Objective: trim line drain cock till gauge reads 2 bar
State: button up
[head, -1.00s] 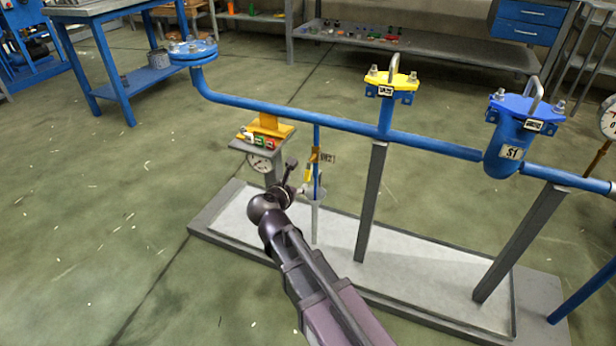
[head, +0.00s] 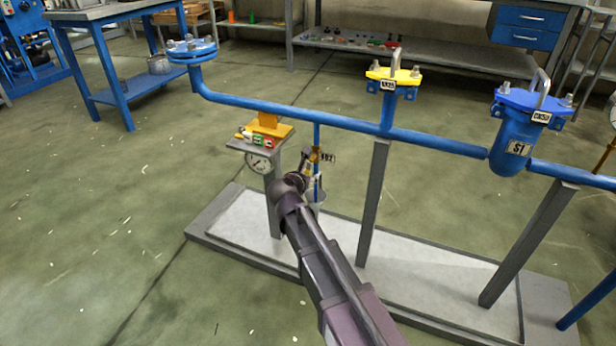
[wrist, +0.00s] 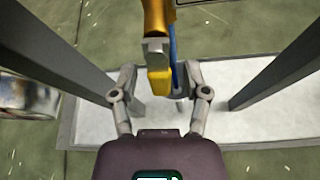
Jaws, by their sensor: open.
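The drain cock has a yellow lever (wrist: 155,32), which hangs off a thin blue drop pipe (head: 316,133) below the main line. In the wrist view the lever's lower end lies between the two fingers of my gripper (wrist: 160,76). The fingers are open, with a gap on either side; I cannot tell whether either touches it. In the head view my gripper (head: 306,164) is at the cock and partly covers it. The round white gauge (head: 258,163) is left of the cock, under a small grey shelf. Its needle is too small to read.
The blue main line (head: 265,108) runs above the cock. A grey post (head: 371,210) stands right of my arm, another post (head: 273,205) left of it. A strainer marked S1 (head: 516,148) is farther right. A pale tray (head: 425,275) lies below. Open floor lies left.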

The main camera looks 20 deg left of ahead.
grip_shut()
